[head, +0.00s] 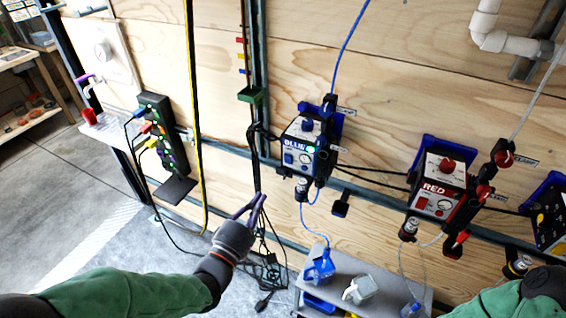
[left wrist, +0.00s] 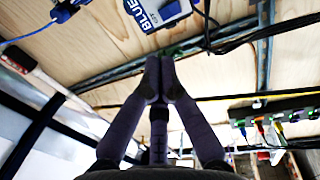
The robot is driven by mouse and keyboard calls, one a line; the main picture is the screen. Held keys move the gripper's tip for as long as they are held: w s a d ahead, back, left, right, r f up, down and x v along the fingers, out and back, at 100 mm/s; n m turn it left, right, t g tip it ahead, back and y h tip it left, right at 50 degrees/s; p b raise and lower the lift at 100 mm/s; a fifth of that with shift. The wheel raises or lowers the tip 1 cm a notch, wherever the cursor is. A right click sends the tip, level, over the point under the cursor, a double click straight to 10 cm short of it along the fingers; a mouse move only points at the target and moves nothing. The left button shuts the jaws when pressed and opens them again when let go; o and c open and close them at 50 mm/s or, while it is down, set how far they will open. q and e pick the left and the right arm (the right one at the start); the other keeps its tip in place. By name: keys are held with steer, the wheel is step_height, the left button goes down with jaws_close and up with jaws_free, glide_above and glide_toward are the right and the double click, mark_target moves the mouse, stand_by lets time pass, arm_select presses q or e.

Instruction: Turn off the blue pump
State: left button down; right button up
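The blue pump (head: 303,145) is a white-fronted box labelled BLUE, mounted on the wooden wall at the centre of the head view. It has a blue knob on top, and a small green light glows on its front. It shows upside down at the top of the left wrist view (left wrist: 155,12). My left gripper (head: 262,197) is below and left of the pump, clear of it. Its purple-grey fingers come together with nothing between them. My right gripper's dark body (head: 545,284) is at the lower right edge; its fingers cannot be made out.
The red pump (head: 438,190) hangs to the right, with another dark pump (head: 550,222) beyond it. A grey shelf (head: 345,268) with blue and clear containers stands below. A power strip (head: 160,130) with coloured plugs is at left. Cables hang behind my left gripper.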

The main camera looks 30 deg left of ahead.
arm_select(q)
steer(key=b, duration=0.1)
glide_toward(288, 155)
steer(key=w, duration=0.2)
steer(key=w+b, duration=0.1)
steer(key=w, duration=0.3)
steer(key=shift+w+r+b, duration=0.3)
steer(key=shift+w+b, duration=0.05)
steer(key=shift+b, duration=0.05)
steer(key=shift+w, duration=0.1)
steer(key=shift+r, duration=0.1)
steer(key=shift+w+r+g+p, duration=0.2)
steer(key=shift+w+g+p, duration=0.1)
steer(key=shift+p, duration=0.35)
steer(key=shift+f, duration=0.15)
